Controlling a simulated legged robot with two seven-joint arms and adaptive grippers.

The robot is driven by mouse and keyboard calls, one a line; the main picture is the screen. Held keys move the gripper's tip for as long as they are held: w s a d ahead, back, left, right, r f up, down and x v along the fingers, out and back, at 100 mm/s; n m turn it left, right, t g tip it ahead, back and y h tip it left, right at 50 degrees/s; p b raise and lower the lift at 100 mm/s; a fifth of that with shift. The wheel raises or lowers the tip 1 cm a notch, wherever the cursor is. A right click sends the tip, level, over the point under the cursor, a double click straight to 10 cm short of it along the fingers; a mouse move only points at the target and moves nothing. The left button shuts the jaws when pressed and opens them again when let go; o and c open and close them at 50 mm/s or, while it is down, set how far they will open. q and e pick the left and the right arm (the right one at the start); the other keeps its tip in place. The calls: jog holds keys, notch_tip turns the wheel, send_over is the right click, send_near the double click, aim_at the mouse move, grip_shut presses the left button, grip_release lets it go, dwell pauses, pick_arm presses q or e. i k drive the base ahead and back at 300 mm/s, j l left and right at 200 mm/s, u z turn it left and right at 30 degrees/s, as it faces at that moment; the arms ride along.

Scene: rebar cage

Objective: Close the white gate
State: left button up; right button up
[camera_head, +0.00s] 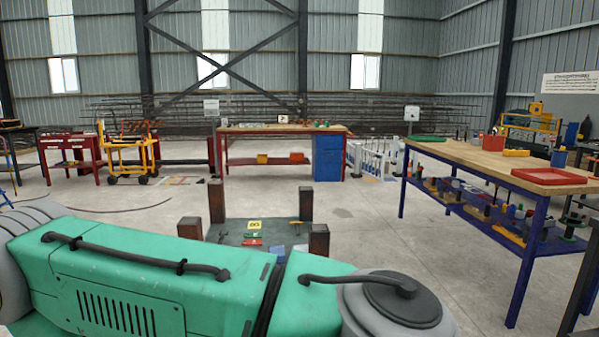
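A white barred gate or railing (370,161) stands on the floor in the middle distance, right of center, between the red-framed workbench and the blue-framed table. It is small in view, and I cannot tell how far open it is. Its right part is close to the blue-framed table's left edge in the picture. Neither of my grippers is in view.
A blue-framed table (471,153) with tools and trays stands at the right. A red-framed workbench (240,130) with a blue cabinet (328,160) stands behind. Several dark posts (216,201) surround a dark mat (232,230) ahead. A yellow cart (128,155) stands at left. Open floor (365,215) lies right of the posts.

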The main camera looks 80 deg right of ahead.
aim_at(381, 178)
jog(key=z, duration=3.4)
jog(key=i+l+z, duration=0.25)
jog(key=i, duration=0.3)
jog(key=i+z, duration=0.25)
jog(key=i, duration=0.3)
jog(key=i+u, duration=0.2)
jog(key=i, duration=0.35)
jog(key=i+u, duration=0.25)
jog(key=i, duration=0.25)
jog(key=i+l+u, duration=0.2)
jog(key=i, duration=0.35)
jog(key=i+l+u, duration=0.25)
jog(key=i, duration=0.25)
jog(key=i+l+u, duration=0.1)
jog(key=i+u, duration=0.4)
jog(key=i, duration=1.45)
jog(key=i+z, duration=0.15)
jog(key=i, duration=0.85)
jog(key=i+j+z, duration=0.15)
jog(key=i, duration=0.85)
jog(key=i+u, duration=0.15)
jog(key=i, duration=0.85)
jog(key=i+l+u, duration=0.1)
jog(key=i, duration=0.9)
jog(key=i+z, duration=0.3)
jog(key=i, duration=0.3)
jog(key=i+z, duration=0.25)
jog(key=i, duration=0.3)
jog(key=i+j+z, duration=0.3)
jog(key=i, duration=0.25)
